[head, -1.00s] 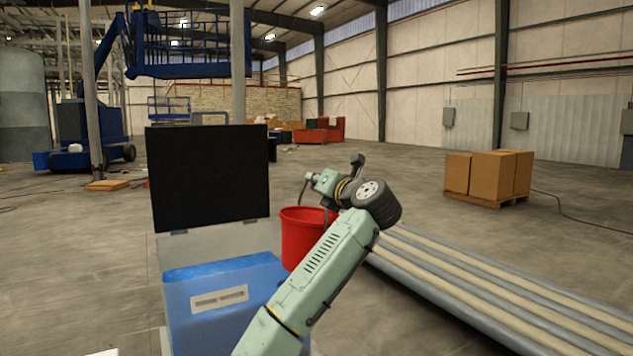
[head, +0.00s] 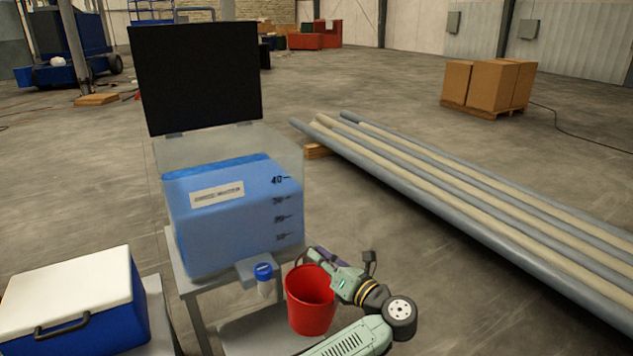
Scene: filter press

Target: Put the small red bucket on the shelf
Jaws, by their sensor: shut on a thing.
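The small red bucket (head: 309,312) hangs upright in the head view, low and right of centre, with its open top facing up. My gripper (head: 325,262) is at the bucket's upper right rim and is shut on the bucket; its fingertips are partly hidden. A grey shelf (head: 250,330) shows low on the stand beneath the blue-filled tank, behind and left of the bucket. The bucket covers part of this shelf, and I cannot tell whether they touch.
A clear tank with blue liquid (head: 235,225) and an open black lid (head: 196,75) stands on the grey stand. A blue cooler (head: 75,310) is at lower left. Long pipes (head: 470,210) lie at right.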

